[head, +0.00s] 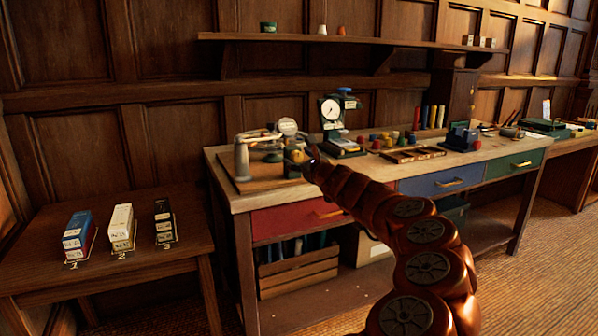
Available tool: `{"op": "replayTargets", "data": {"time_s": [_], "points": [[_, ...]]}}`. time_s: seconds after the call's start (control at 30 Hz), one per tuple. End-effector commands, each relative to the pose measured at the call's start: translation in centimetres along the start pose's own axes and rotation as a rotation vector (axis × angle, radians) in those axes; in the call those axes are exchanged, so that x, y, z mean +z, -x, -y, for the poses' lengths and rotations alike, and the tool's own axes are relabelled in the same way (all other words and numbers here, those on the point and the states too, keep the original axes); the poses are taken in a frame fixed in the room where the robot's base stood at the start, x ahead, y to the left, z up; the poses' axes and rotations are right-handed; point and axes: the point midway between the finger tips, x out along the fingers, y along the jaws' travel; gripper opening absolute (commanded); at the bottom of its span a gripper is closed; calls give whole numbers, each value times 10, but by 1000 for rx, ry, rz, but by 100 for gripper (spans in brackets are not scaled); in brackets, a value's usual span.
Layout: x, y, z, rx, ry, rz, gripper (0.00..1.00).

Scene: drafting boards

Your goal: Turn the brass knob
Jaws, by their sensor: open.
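A small round brass-coloured knob (297,156) shows near the left front of the workbench (222,178), on or just in front of a small dark piece of apparatus. My gripper (311,160) is at the end of my copper-coloured arm, just right of the knob in the picture. Its fingers are open but very small here, and nothing shows between them. I cannot tell whether they touch the knob. My gripper and arm hide part of the bench behind them.
A magnifier stand (242,158) stands left of the knob, and a dial gauge (331,109) stands behind it to the right. Coloured pieces and a wooden tray (412,155) lie farther right. A side table (50,215) at left holds three small boxes.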

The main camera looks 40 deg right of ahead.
Motion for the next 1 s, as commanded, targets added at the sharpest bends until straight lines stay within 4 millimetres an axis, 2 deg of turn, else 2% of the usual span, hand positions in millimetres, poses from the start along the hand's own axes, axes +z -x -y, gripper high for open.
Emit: {"op": "replayTargets", "data": {"time_s": [0.03, 0.1, 0.2, 1.0], "points": [[-20, 2, 10, -28, -29, -21, 67], [-33, 4, 20, -52, -56, -38, 67], [-40, 3, 25, -65, -71, -48, 67], [-41, -52, 29, -65, -68, -47, 67]]}}
